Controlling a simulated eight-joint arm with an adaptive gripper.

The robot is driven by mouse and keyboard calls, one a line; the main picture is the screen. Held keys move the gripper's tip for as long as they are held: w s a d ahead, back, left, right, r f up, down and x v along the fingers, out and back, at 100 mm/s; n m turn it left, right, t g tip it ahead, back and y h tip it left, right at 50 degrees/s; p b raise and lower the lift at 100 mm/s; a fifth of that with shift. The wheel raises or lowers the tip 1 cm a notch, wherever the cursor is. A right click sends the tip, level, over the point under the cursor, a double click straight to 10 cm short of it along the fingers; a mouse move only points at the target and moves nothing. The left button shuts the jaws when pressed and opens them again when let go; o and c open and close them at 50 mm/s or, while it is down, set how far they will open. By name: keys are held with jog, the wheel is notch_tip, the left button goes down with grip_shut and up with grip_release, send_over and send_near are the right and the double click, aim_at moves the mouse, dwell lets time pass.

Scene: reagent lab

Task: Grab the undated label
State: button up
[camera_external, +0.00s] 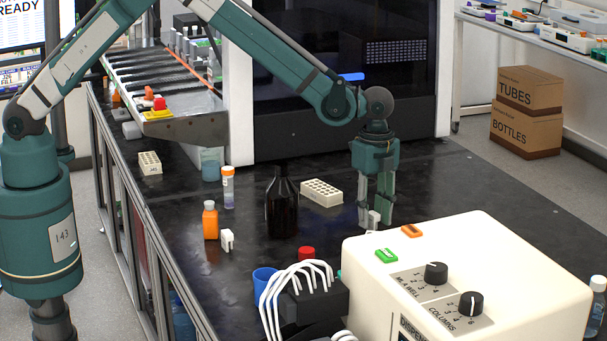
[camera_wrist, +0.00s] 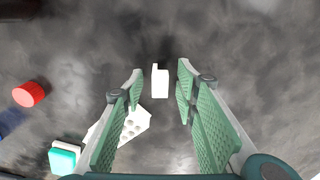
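My gripper (camera_external: 373,224) is open and points down above the black bench, left of the back of the cream instrument. In the wrist view its two green-padded fingers (camera_wrist: 160,74) are apart. A small white tag-like piece (camera_wrist: 160,84) shows in the gap, near the fingertips; it also shows by the fingers in the external view (camera_external: 374,219). I cannot tell whether a finger touches it. A similar white piece (camera_external: 227,240) stands beside the orange bottle. No writing or date is legible on either, so I cannot tell which is the undated label.
A dark bottle (camera_external: 282,205), a white rack (camera_external: 321,192) and an orange bottle (camera_external: 210,222) stand left of my gripper. The cream instrument (camera_external: 480,260) stands close in front. A white holed piece (camera_wrist: 132,124) lies near the left finger; a red cap (camera_wrist: 29,94) is farther left.

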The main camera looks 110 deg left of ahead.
aim_at(373, 213)
jog(key=c, duration=0.7)
jog(key=shift+r+p, duration=0.35)
jog(key=shift+r, duration=4.7)
